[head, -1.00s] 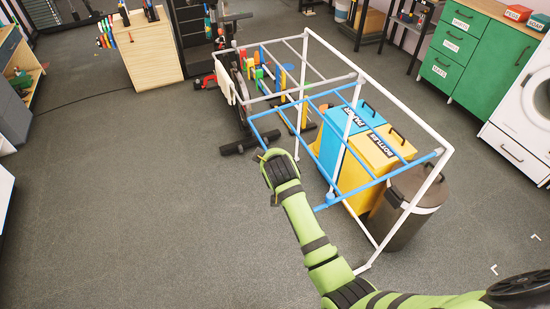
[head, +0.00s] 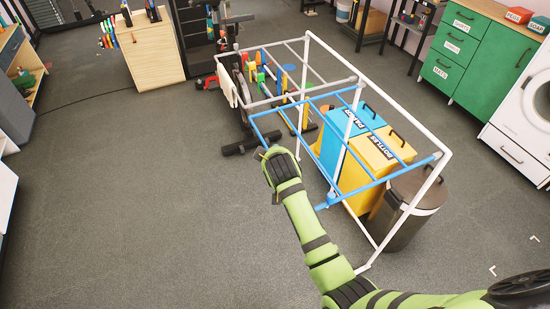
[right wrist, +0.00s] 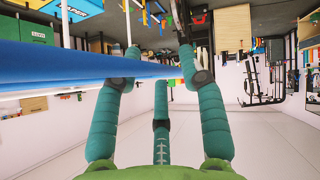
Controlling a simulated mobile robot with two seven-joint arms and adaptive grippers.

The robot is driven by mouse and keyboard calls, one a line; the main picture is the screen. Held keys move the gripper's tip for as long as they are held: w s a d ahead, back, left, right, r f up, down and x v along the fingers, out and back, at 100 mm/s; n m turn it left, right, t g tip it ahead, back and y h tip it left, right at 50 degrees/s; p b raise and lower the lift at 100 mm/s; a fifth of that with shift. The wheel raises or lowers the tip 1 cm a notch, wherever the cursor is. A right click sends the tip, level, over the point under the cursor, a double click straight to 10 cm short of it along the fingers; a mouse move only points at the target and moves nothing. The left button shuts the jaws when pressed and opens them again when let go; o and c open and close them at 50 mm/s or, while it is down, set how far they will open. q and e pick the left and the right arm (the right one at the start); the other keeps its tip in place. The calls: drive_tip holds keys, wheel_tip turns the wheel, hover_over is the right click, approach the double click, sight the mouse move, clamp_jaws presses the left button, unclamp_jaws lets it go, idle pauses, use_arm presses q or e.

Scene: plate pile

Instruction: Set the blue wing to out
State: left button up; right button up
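The blue wing (head: 382,182) is a frame of blue bars on the white-framed rack (head: 408,103). It spreads from the rack's upper middle toward the near left; whether it is fully level I cannot tell. My right gripper (head: 268,155) is at its near-left outer bar and hides part of it. In the right wrist view, a blue bar (right wrist: 50,66) crosses by the spread teal fingers of my right gripper (right wrist: 158,62). The fingers stand apart and do not look closed on the bar. My left gripper is out of view.
Blue (head: 357,126) and yellow (head: 372,160) bins and a brown round bin (head: 408,205) stand beneath and beside the rack. A green cabinet (head: 470,55) and white washer (head: 520,115) stand at the right. The floor at left is clear.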

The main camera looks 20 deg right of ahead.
drive_tip(key=v, duration=1.2)
drive_tip(key=shift+s, duration=0.1)
